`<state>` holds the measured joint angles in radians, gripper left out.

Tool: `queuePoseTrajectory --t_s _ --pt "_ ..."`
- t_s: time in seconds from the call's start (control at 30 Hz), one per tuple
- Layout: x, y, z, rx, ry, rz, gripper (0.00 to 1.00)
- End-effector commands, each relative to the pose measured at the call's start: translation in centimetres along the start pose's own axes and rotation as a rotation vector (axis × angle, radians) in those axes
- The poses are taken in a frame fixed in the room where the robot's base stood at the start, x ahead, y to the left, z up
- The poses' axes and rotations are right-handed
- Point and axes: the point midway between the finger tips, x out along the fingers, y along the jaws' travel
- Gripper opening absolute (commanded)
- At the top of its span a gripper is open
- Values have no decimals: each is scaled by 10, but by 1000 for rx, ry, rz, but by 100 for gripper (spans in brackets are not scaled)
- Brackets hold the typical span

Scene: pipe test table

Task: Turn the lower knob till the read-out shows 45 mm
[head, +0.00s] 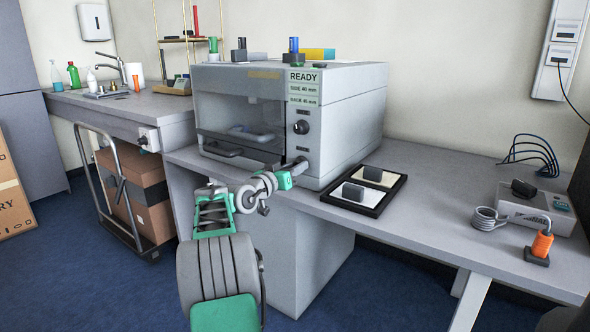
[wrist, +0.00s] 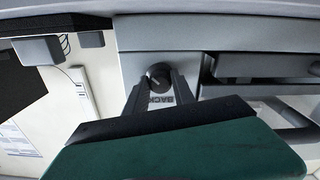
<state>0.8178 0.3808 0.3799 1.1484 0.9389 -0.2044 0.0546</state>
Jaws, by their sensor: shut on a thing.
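The grey test machine (head: 345,115) stands on the bench with a pale green read-out (head: 304,88) at its upper front. The read-out says READY, with a size line that looks like 40 mm; the number on the line below is too small to read surely. A dark upper knob (head: 301,127) sits below it and is free. My gripper (head: 297,168) is at the lower knob, mostly hidden there by my fingers. In the wrist view the round dark lower knob (wrist: 158,74) sits between my two fingertips (wrist: 160,83), which are shut on it. A label reading BACK lies beside it.
A black tray (head: 340,205) with two compartments holding dark blocks lies right of the machine. The machine's window and handle (head: 222,149) are left of my gripper. A grey device (head: 535,213) and an orange-handled tool (head: 542,243) are farther right.

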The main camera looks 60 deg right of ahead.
Motion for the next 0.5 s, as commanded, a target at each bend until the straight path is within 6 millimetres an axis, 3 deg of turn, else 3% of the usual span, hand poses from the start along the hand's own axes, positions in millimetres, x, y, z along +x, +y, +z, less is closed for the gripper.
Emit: queuePoseTrajectory --t_s 0.2,0.23,0.5 --pt "0 -1 0 13 1 -3 0" --pt "0 -1 0 13 1 -3 31" --pt "0 0 0 13 1 -1 52"
